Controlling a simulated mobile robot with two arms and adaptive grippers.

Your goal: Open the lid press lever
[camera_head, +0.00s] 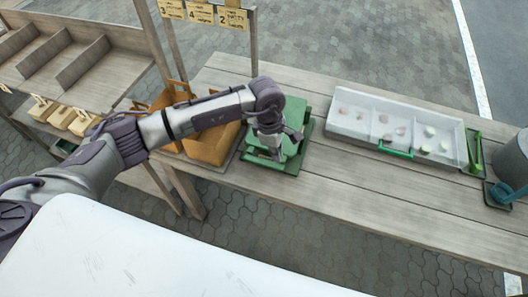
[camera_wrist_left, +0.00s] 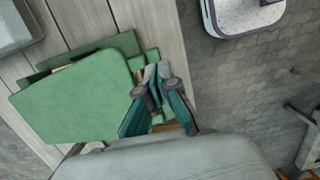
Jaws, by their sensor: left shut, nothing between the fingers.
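The green press (camera_head: 292,110) stands on a flat green base on the wooden table, left of the table's middle. In the left wrist view its broad green lid plate (camera_wrist_left: 75,100) fills the left side, and smaller green parts show behind and beside it. I cannot clearly make out the lever, as my arm and gripper cover part of the press. My left gripper (camera_head: 268,150) points down at the front of the press. In the left wrist view the left gripper (camera_wrist_left: 158,72) is shut and empty, beside the lid's right edge. My right gripper is not in view.
A clear tray (camera_head: 345,91) with small pieces and a green handle lies right of the press. Further right are a green stand (camera_head: 476,153) and a grey cylinder (camera_head: 514,160). An orange-brown box (camera_head: 208,146) sits close left. The table front (camera_head: 360,180) is clear.

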